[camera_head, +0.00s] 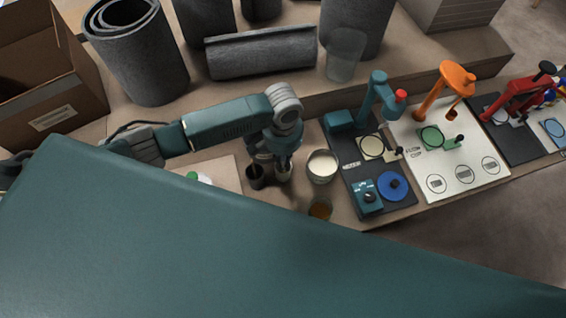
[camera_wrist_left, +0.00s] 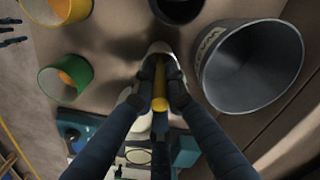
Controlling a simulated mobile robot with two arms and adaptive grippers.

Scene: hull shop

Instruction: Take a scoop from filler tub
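My left gripper (camera_head: 283,162) points down over a small pale container (camera_head: 284,174). In the left wrist view its two dark fingers (camera_wrist_left: 161,98) close on both sides of a yellow rod-like handle (camera_wrist_left: 160,88), which looks like a scoop handle. The handle rises from a pale-rimmed container, mostly hidden by the fingers. The scoop's bowl is hidden. A round white tub with cream-coloured contents (camera_head: 321,165) stands just right of the gripper; I cannot tell which container is the filler tub. My right gripper is not in view.
A dark cup (camera_head: 257,176) stands left of the pale container, and an amber-filled cup (camera_head: 320,208) below the white tub. A dark station board (camera_head: 370,170) and a white board (camera_head: 462,180) lie right.

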